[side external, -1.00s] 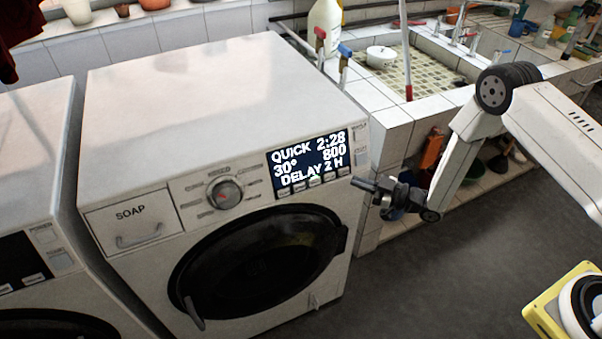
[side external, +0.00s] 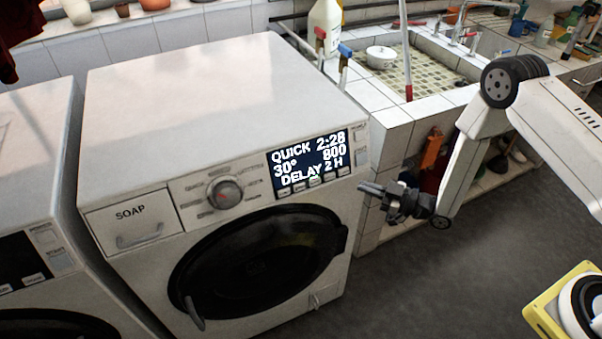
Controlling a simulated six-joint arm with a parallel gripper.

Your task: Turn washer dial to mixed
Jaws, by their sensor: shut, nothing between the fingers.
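The washer (side external: 215,90) is white with a round black door below its control panel. The labels around the dial are too small to read. The display (side external: 308,162) reads QUICK 2:28, 30°, 800, DELAY 2 H. My gripper (side external: 364,188) is shut and empty, just right of the washer's front right edge. It points left and is well apart from the dial.
A soap drawer (side external: 135,223) is left of the dial, and the door (side external: 258,257) is closed below. A second washer (side external: 30,170) stands at the left. A tiled sink (side external: 425,93) is behind my arm. The floor (side external: 420,290) in front is clear.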

